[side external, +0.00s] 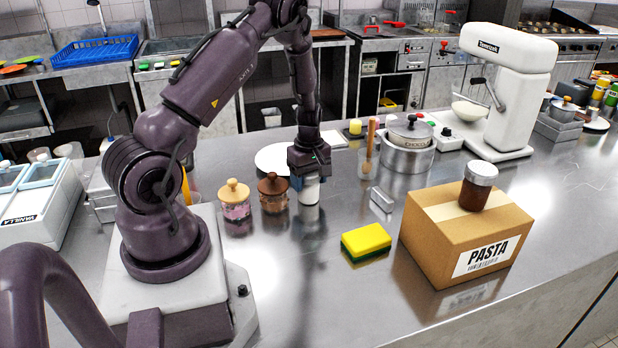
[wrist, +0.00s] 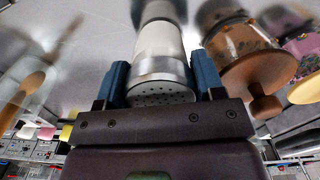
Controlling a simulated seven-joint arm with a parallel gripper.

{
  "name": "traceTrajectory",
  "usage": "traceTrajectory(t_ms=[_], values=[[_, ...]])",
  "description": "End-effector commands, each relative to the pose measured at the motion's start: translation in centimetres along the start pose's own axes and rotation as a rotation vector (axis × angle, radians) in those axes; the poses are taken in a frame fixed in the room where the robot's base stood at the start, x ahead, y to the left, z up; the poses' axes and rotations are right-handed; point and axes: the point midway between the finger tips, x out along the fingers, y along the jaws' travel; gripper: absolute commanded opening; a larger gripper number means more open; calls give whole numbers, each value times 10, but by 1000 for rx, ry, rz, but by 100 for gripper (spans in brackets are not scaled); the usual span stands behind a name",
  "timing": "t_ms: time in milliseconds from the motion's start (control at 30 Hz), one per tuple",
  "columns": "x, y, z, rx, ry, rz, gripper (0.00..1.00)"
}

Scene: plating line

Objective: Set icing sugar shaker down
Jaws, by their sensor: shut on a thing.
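The icing sugar shaker (wrist: 160,52) is a white cylinder with a metal, perforated top. In the wrist view it sits between the two blue fingers of my gripper (wrist: 160,80), which is shut on it. In the side view the white lower part of the shaker (side external: 309,193) shows below my gripper (side external: 308,178). It looks upright, at or very near the steel counter (side external: 300,275); I cannot tell whether its base touches.
Two jars with wooden lids, one brown (side external: 273,193) and one pink (side external: 235,200), stand close to the left. A white plate (side external: 272,157) lies behind. A small metal block (side external: 382,199), a yellow sponge (side external: 366,242) and a PASTA box (side external: 440,235) are to the right.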

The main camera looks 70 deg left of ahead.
Motion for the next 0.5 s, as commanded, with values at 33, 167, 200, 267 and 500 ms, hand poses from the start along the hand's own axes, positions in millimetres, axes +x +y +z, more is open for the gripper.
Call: traceTrajectory(t_ms=[33, 167, 200, 267, 500], values=[[1, 0, 0, 0, 0, 0, 67], [0, 0, 0, 0, 0, 0, 73], [0, 0, 0, 0, 0, 0, 73], [0, 0, 0, 0, 0, 0, 73], [-15, 1, 0, 0, 2, 3, 73]])
